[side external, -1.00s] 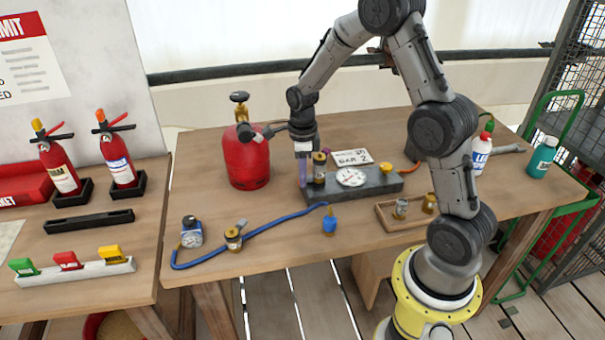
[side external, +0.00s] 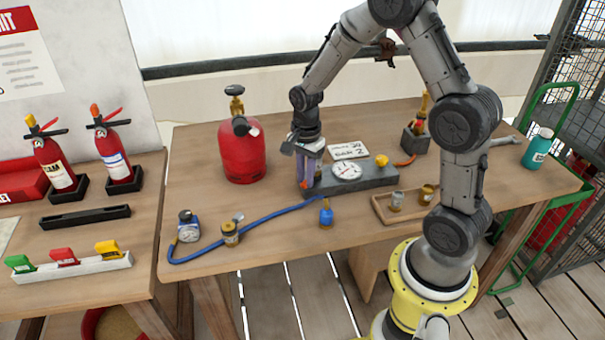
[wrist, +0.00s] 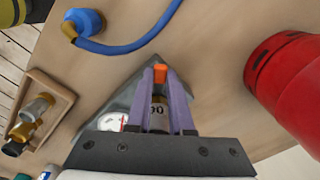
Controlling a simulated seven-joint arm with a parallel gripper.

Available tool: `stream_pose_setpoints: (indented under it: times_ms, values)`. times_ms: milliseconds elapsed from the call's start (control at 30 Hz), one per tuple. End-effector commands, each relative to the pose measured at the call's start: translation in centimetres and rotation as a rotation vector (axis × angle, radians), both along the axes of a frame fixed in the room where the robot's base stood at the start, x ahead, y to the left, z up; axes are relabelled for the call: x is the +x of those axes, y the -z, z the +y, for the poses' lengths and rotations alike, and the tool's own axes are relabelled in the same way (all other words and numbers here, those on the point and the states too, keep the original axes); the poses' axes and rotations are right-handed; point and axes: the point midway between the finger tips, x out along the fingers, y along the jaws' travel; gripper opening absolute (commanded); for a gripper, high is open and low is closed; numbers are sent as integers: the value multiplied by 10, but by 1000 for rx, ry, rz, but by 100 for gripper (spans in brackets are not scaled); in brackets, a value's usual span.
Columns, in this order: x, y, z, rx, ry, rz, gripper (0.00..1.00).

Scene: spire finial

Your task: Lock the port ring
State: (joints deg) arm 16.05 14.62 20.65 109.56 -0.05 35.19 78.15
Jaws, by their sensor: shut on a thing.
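A grey block (side external: 375,178) with a white round dial (side external: 347,170) lies on the wooden table. My gripper (side external: 304,184) points down at the block's left end. In the wrist view its two purple fingers (wrist: 160,88) are shut on a dark and brass cylinder (wrist: 158,117) with a pale number label. An orange piece (wrist: 160,72) shows between the fingertips. In the side view the fingers mostly hide the cylinder. I cannot tell which part is the port ring, or whether it is locked.
A red tank (side external: 243,155) stands close left of my gripper. A blue hose (side external: 270,218) curves across the front, near a blue fitting (side external: 326,214). A wooden tray (side external: 384,210) with small brass parts lies right. A sign (side external: 348,151) and yellow knob (side external: 382,160) are behind the dial.

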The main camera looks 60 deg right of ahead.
Motion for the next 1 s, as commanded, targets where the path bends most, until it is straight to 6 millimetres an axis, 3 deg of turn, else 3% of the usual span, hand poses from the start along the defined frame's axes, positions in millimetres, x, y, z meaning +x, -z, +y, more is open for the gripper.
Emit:
stream_pose_setpoints:
  times_ms: [500,1000]
  values:
    - [-15,-2,-1,0,-359,-3,0]
    - [-18,-2,-2,0,-439,-4,0]
